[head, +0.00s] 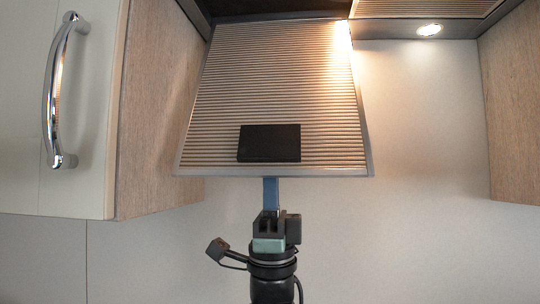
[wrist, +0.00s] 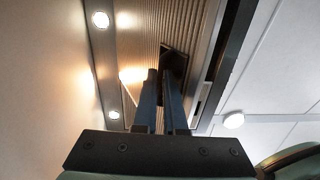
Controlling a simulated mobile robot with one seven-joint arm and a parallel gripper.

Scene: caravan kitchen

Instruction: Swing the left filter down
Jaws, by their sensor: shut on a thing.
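The left filter (head: 275,80) is a ribbed metal panel with a grey frame. In the head view it hangs steeply tilted below the hood, its lower edge free and low. A black rectangular latch (head: 269,143) sits near that edge. My gripper (head: 271,182) comes up from below at the lower edge, and its blue fingertips are hidden behind the panel. In the wrist view my gripper (wrist: 160,75) has its fingers close together at the dark latch (wrist: 174,62), against the ribbed panel (wrist: 188,28). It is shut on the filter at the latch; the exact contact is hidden.
The right filter (head: 425,8) is up in the hood, beside a lit lamp (head: 429,30). A cream cupboard door (head: 95,130) with a chrome handle (head: 56,100) is close on the left. A wooden cabinet side (head: 510,110) stands at the right. The wall between is clear.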

